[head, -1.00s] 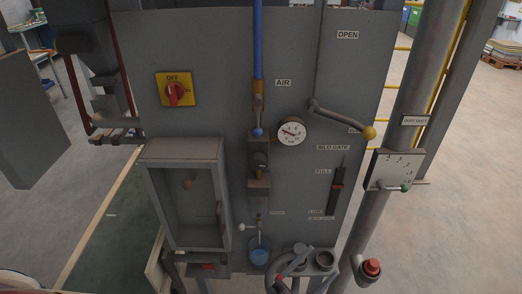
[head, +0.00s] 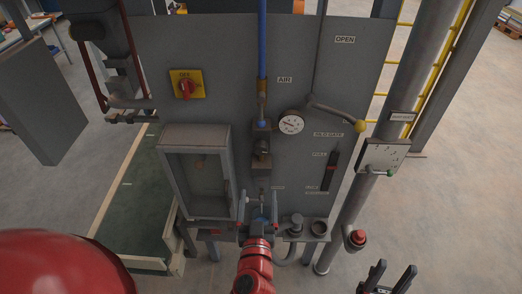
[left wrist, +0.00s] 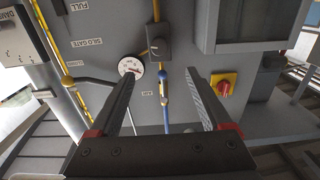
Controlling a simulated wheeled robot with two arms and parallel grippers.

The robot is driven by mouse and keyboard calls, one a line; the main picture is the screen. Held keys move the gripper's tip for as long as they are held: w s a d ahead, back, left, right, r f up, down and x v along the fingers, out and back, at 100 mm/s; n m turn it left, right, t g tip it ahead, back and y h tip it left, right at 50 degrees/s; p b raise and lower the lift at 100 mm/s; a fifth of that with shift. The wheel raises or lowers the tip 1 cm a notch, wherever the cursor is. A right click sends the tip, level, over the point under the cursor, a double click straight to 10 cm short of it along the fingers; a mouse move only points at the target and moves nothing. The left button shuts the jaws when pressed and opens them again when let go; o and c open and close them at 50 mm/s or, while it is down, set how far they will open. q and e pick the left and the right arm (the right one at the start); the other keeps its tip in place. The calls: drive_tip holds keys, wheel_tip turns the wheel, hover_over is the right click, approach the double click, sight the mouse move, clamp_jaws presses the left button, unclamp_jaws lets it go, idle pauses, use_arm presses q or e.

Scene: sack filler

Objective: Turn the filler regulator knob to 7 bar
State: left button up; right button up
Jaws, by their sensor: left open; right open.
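The air regulator (head: 262,146) is a dark block with a knob on the grey panel, under the blue air hose and the AIR label. It also shows in the upside-down left wrist view (left wrist: 159,42). The round white gauge (head: 291,123) sits just right of it, and also shows in the left wrist view (left wrist: 131,66). Its reading is too small to tell. My left gripper (head: 260,202) is open and empty, below the regulator and apart from it. Its spread fingers frame the regulator area in the left wrist view (left wrist: 161,76). My right gripper (head: 387,275) is open and empty at bottom right.
A bent lever with a yellow ball (head: 360,126) sticks out right of the gauge. A glass-fronted box (head: 197,175) stands left of the regulator, below a red-and-yellow switch (head: 187,86). A post with a red button (head: 357,238) stands at right.

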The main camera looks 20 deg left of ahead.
sight(261, 152)
use_arm(q)
drive_tip(key=b+x, duration=0.3)
drive_tip(key=x, duration=0.1)
drive_tip(key=b+x, duration=0.3)
drive_tip(key=x, duration=0.2)
drive_tip(key=b+x, duration=0.4)
drive_tip(key=shift+w+f, duration=0.2)
drive_tip(key=shift+f, duration=0.05)
drive_tip(key=shift+w+a+r+p, duration=0.15)
drive_tip(key=shift+w+p, duration=0.15)
drive_tip(key=shift+w, duration=0.2)
drive_tip(key=shift+w+a+r+p, duration=0.15)
drive_tip(key=shift+w+p, duration=0.15)
drive_tip(key=shift+w, duration=0.2)
drive_tip(key=shift+w+a, duration=0.1)
drive_tip(key=shift+w, duration=0.4)
drive_tip(key=shift+w+f, duration=0.1)
clamp_jaws()
drive_tip(key=shift+m, duration=0.4)
